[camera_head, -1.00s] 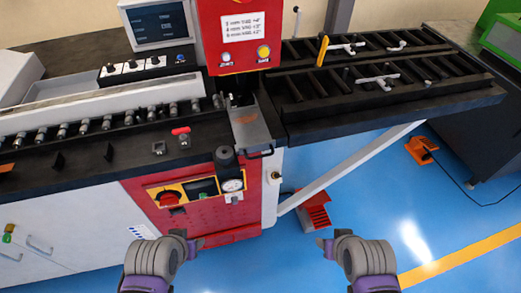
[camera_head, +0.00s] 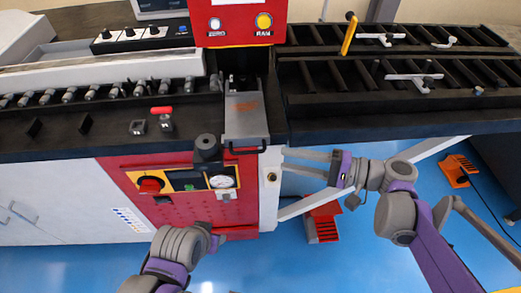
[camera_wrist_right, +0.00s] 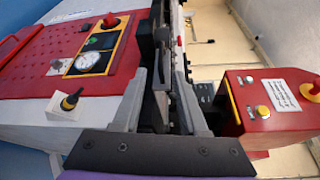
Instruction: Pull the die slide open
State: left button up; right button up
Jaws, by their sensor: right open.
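The die slide (camera_head: 245,116) is a grey metal plate in the gap between the roller bed and the slatted table. Its dark bar handle (camera_head: 248,151) is at the front end, above the red cabinet front. My right gripper (camera_head: 286,161) is open, its fingers pointing left, just right of the handle and apart from it in the head view. In the right wrist view the open fingers (camera_wrist_right: 160,72) have dark machine parts between and beyond them; I cannot tell which is the handle. My left gripper (camera_head: 222,236) is low in front of the red cabinet, its jaws unclear.
A black knob (camera_head: 207,147) stands just left of the handle. Below it is the panel with a red emergency button (camera_head: 150,185) and a gauge (camera_head: 222,181). A red foot pedal (camera_head: 323,224) is on the floor.

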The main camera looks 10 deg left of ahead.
aim_at(253, 153)
jog(key=a, duration=0.7)
jog(key=w+a, duration=0.1)
jog(key=a, duration=0.3)
jog(key=shift+f, duration=0.35)
grip_shut()
dwell(0.8)
